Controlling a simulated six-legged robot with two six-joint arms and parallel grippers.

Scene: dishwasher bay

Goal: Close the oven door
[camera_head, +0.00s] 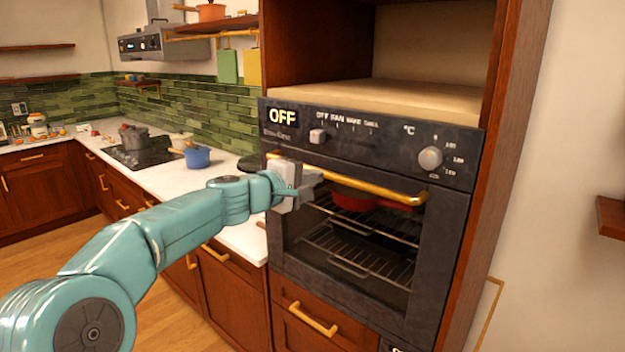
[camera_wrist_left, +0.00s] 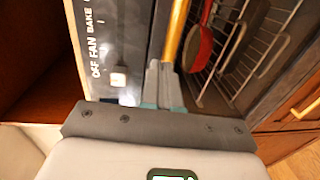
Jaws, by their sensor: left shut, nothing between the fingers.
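The dark oven (camera_head: 455,155) is built into a tall wooden cabinet. Its glass-fronted door (camera_head: 432,262) stands upright and looks flush with the oven front; I cannot tell if a slim gap is left. A brass handle (camera_head: 375,188) runs along the door's top; it also shows in the wrist view (camera_wrist_left: 176,30). My left gripper (camera_head: 314,183) is shut and empty at the left part of the handle, very close to the door. In the wrist view its fingertips (camera_wrist_left: 160,72) lie beside the handle. My right gripper is out of view.
A red pan (camera_head: 355,199) sits on a rack (camera_head: 350,243) behind the glass. The control panel (camera_head: 370,143) reads OFF. The white counter (camera_head: 168,175) with a blue pot (camera_head: 197,157) lies left. Drawers (camera_head: 300,325) are below the oven.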

